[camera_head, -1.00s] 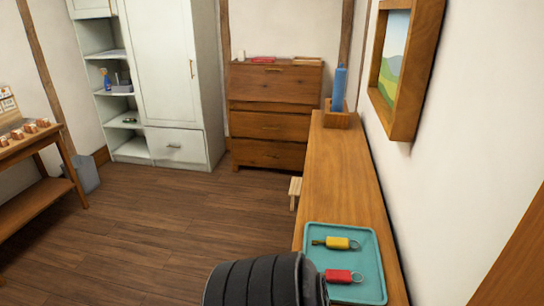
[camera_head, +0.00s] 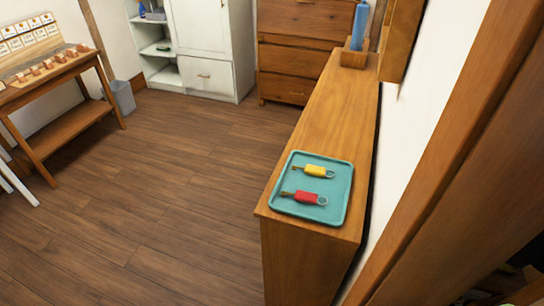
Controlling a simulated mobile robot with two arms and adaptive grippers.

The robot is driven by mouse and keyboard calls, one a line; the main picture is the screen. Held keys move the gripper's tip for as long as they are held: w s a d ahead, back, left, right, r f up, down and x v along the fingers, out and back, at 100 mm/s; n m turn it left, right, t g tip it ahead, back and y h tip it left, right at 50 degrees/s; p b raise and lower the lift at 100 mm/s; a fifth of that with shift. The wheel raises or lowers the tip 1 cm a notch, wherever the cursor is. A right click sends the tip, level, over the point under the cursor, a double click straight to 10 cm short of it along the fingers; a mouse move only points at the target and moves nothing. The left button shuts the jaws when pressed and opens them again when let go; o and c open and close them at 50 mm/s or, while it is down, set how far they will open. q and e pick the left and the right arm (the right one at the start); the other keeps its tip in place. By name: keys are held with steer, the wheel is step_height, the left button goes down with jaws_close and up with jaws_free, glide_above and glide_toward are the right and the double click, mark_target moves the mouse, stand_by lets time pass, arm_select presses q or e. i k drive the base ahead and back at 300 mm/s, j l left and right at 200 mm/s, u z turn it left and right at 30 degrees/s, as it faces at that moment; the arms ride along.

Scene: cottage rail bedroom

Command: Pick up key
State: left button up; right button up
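Two keys lie on a teal tray (camera_head: 338,207) at the near end of a long wooden cabinet top. One key has a yellow tag (camera_head: 316,171) with a ring at its right end. The other key has a red tag (camera_head: 307,197), also with a ring at its right, and lies nearer to me. The two keys are apart from each other. Neither of my grippers shows in the head view.
The long narrow wooden cabinet (camera_head: 325,115) stands along the right wall, with a blue bottle (camera_head: 359,27) in a wooden holder at its far end. A wooden table (camera_head: 62,75) stands at left beside a grey bin (camera_head: 122,97). The wooden floor (camera_head: 170,190) between is clear.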

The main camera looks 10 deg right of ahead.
mark_target(314, 170)
steer(key=k+l+z, duration=0.1)
steer(key=z, duration=0.8)
steer(key=i+j+z, duration=0.1)
steer(key=j+z, duration=0.35)
steer(key=j, duration=0.3)
steer(key=j+z, duration=0.4)
steer(key=j, duration=0.3)
